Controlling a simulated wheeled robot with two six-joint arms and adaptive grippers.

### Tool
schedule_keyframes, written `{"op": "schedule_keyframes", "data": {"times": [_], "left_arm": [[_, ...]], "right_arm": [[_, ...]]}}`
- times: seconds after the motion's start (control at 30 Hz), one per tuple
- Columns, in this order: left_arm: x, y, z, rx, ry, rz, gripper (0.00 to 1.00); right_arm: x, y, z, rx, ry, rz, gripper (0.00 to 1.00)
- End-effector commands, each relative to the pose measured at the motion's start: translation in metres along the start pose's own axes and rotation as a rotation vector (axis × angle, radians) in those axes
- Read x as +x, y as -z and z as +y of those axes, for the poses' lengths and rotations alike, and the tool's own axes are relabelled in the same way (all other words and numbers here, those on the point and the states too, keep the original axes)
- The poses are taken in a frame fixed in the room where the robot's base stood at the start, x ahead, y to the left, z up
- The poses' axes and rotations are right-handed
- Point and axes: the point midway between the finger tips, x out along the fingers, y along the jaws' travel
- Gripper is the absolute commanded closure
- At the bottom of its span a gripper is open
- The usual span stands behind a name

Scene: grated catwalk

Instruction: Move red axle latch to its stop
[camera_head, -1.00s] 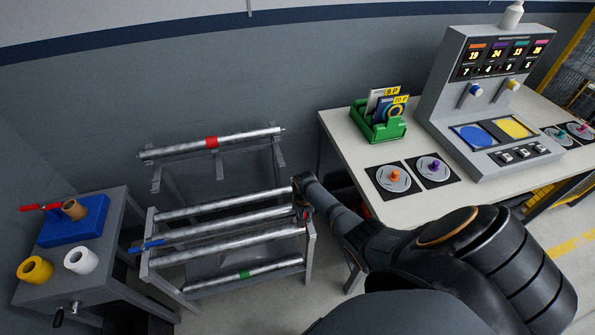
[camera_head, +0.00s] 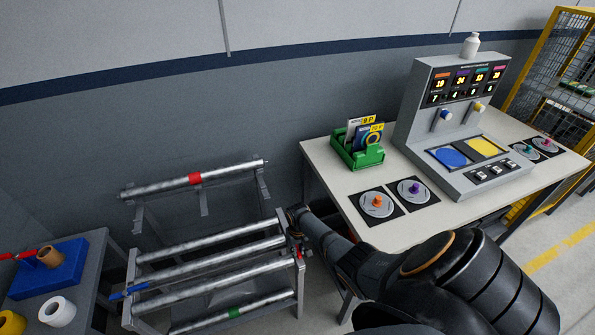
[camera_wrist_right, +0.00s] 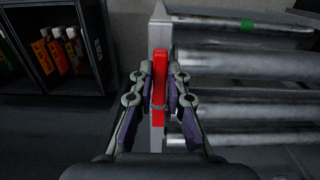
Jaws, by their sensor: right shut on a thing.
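The red axle latch (camera_wrist_right: 160,78) is a slim red bar in the right wrist view, at the end of the roller rack. My right gripper (camera_wrist_right: 160,92) is shut on it, with one finger on each side. In the head view my right gripper (camera_head: 298,236) is at the right end of the lower rack (camera_head: 300,285), and a small red part of the latch (camera_head: 300,253) shows just below it. The gripper hides much of the latch there. I cannot make out the stop. My left gripper is not in view.
A blue latch (camera_head: 128,291) is at the rack's left end. A back rack holds a red-banded roller (camera_head: 195,179). A white table (camera_head: 330,175) with a console (camera_head: 455,125) stands right. A side table with a blue block (camera_head: 55,268) stands left.

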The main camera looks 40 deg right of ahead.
Motion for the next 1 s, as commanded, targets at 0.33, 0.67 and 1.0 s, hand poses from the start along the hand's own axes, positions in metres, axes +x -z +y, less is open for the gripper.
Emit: {"op": "schedule_keyframes", "data": {"times": [0.33, 0.67, 1.0], "left_arm": [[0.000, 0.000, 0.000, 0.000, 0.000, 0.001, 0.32], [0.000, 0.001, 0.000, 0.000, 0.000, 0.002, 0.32], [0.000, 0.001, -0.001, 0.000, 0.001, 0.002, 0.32]], "right_arm": [[0.000, 0.000, 0.001, -0.002, -0.002, -0.001, 0.76], [0.000, 0.000, 0.001, -0.001, -0.001, 0.000, 0.62], [-0.034, 0.000, 0.001, -0.003, -0.003, 0.003, 0.62]]}}
